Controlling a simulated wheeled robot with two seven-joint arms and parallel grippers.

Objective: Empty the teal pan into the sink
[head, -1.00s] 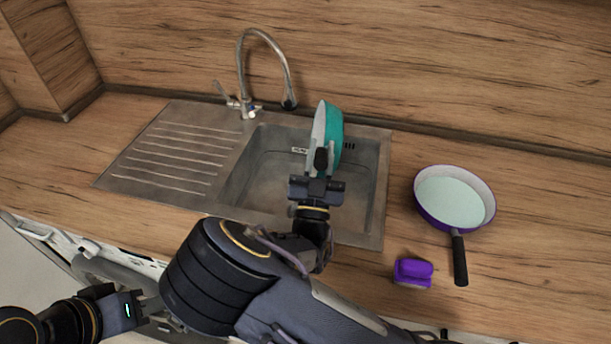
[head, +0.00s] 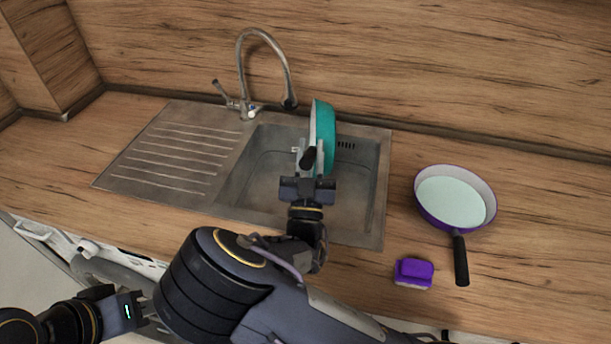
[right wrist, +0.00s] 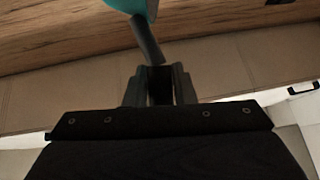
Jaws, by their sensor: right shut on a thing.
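The teal pan (head: 327,138) is tipped on its side over the sink (head: 270,180) in the head view, with its pale inside facing left. My right gripper (head: 310,165) is shut on the pan's black handle and holds the pan above the basin. In the right wrist view the dark handle (right wrist: 147,40) runs up from between the fingers to the teal pan (right wrist: 133,5). I cannot see any contents in the pan. My left gripper (head: 145,308) is at the lower left, away from the sink; its fingers are partly hidden by my right arm.
The faucet (head: 272,40) stands behind the sink, with its spout left of the pan. A ribbed drainboard (head: 175,155) lies to the left. A purple pan (head: 455,200) with pale contents or lining and a purple sponge (head: 414,272) are on the counter to the right.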

